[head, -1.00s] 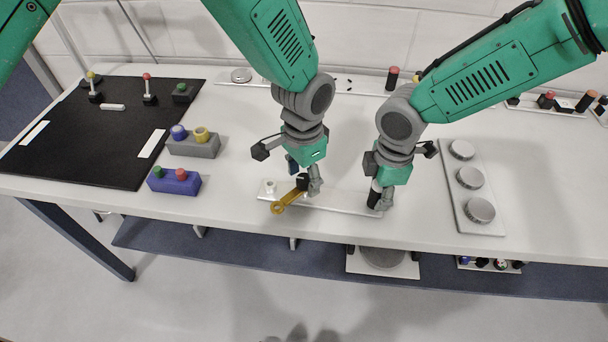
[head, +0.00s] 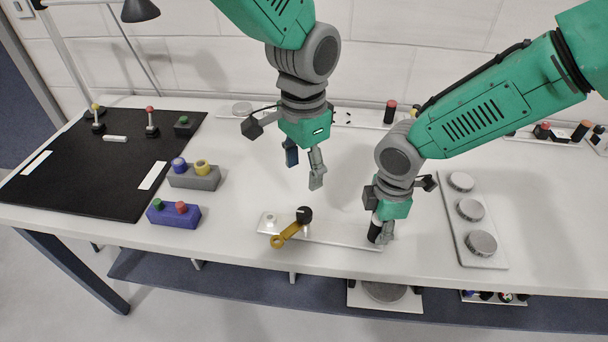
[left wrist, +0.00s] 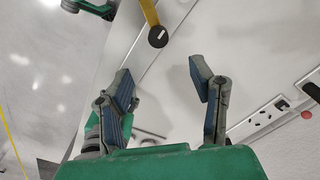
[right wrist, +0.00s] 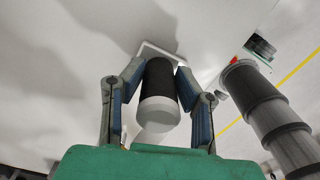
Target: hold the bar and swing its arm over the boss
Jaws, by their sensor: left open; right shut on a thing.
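A pale flat bar (head: 335,233) lies along the table's front. My right gripper (head: 382,232) is shut on the upright black grip (head: 375,228) at the bar's right end; the grip also shows between the fingers in the right wrist view (right wrist: 160,83). A yellow arm (head: 288,233) with a black knob (head: 304,214) lies aslant over the bar. Its ring end hangs past the bar's front edge, apart from the small pale boss (head: 270,219) at the left end. My left gripper (head: 304,167) is open and empty above and behind the knob. The knob also shows beyond its fingers (left wrist: 158,37).
Grey (head: 194,176) and purple (head: 174,214) button boxes stand left of the bar, beside a black mat (head: 95,165). A plate with several round discs (head: 472,218) lies to the right. The table between the bar and the back strip is mostly clear.

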